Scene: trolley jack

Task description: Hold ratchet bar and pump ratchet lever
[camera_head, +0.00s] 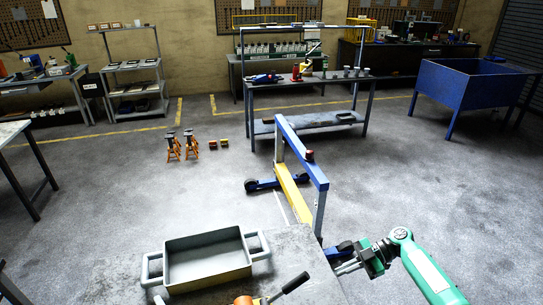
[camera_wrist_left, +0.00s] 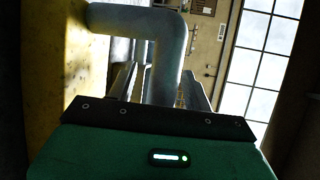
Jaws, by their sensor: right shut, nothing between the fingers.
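A short lever with a black grip (camera_head: 292,284) rises from an orange part (camera_head: 245,300) at the bottom edge of the head view; it looks like the ratchet lever. Most of that tool is cut off, and I cannot make out the ratchet bar. My right gripper (camera_head: 348,267) is shut and empty, to the right of and beyond the lever. My left gripper (camera_wrist_left: 160,85) shows only in the left wrist view. Its fingers stand apart, with a bent grey handle (camera_wrist_left: 165,60) in front of and between them. Contact with this handle is unclear.
A tray (camera_head: 208,280) with grey side handles sits on the near worktop (camera_head: 115,262), left of the lever. A blue and yellow wheeled frame (camera_head: 300,150) stands just beyond. Orange stands (camera_head: 181,146) are farther back. Open floor lies to the right.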

